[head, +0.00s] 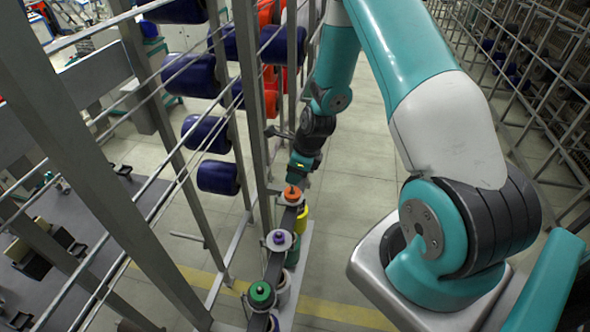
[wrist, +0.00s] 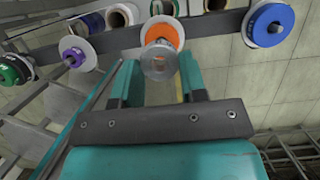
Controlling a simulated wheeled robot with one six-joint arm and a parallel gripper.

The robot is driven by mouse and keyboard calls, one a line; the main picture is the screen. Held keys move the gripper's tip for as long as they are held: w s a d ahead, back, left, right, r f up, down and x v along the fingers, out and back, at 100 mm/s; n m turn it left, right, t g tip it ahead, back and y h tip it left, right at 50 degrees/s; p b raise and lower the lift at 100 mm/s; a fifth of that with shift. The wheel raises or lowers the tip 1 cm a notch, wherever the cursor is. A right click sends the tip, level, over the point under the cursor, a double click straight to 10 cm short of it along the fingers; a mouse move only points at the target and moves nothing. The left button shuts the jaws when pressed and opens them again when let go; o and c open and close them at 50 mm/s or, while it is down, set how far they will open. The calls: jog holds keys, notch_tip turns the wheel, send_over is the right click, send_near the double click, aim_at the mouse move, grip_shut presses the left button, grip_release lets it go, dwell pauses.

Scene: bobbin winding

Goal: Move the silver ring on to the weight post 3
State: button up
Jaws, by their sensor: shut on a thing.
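In the wrist view my gripper (wrist: 160,78) is shut on the silver ring (wrist: 158,65), a round metal disc with a central hole, held between the fingertips. Behind the ring is an orange-topped weight post (wrist: 166,33) with a pale disc around it. The ring overlaps the lower part of this post in the picture; I cannot tell if they touch. In the head view my gripper (head: 301,168) is just above the orange post (head: 292,194), and the ring cannot be made out. No number shows on any post.
A blue-topped post (wrist: 270,24) is at right in the wrist view. Blue bobbins (head: 217,177) hang on the metal frame beside my arm.

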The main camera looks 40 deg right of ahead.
aim_at(296, 193)
jog(key=shift+f+b, duration=1.95)
jog(key=shift+f, duration=0.6)
jog(key=o, duration=1.3)
jog(key=shift+r, duration=0.15)
jog(key=b+v, duration=0.3)
jog(key=v, duration=1.4)
jog(key=shift+s+d, duration=0.1)
jog(key=shift+s, duration=0.1)
